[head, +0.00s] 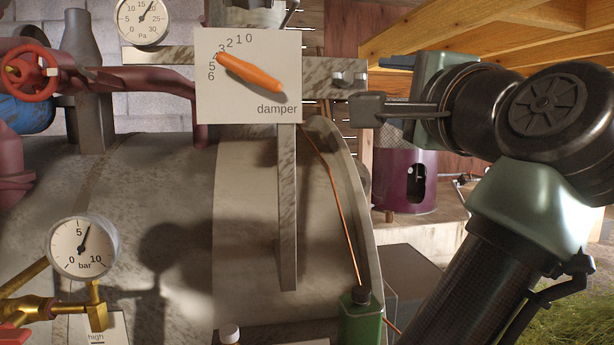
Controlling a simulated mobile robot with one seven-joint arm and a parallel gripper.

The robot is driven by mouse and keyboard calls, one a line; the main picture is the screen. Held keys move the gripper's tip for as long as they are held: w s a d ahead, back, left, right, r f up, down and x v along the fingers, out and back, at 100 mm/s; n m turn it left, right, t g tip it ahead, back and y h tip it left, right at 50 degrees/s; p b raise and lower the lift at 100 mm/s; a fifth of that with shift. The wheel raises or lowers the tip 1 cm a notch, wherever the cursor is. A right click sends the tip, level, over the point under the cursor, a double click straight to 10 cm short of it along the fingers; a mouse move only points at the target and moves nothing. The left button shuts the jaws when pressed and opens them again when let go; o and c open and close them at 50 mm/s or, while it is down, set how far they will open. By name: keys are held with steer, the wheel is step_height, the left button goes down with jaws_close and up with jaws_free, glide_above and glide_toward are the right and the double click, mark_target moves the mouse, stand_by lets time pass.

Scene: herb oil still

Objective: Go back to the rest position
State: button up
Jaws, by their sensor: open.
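My gripper (358,94) is in the upper right of the head view, at the end of my arm coming in from the right. It points left and is open, with nothing seen between its fingers. Its fingertips are to the right of the white damper plate (222,105), with a gap in the picture. The plate carries an orange pointer handle (250,73) on a scale from 0 to 6. The handle is tilted, with its upper-left end near 4. The gripper's far side is partly hidden.
The big grey metal vessel (150,210) fills the left and middle. A bar gauge (83,247) and a Pa gauge (142,18) face me. A red valve wheel (30,72) is at the left, a green bottle (360,322) below, a purple drum (405,180) behind. Wooden beams (480,32) hang above my arm.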

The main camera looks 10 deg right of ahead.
steer(key=s+a+f+n+t+b, duration=0.3)
steer(key=s+a+f+n+b, duration=0.1)
steer(key=s+a+n, duration=0.4)
steer(key=s+a+f+n+t+b, duration=0.4)
steer(key=s+a+f+n, duration=0.2)
steer(key=s+a+n, duration=0.2)
steer(key=shift+s+a+f+n, duration=0.15)
steer(key=shift+a+f+n, duration=0.25)
steer(key=shift+n, duration=0.7)
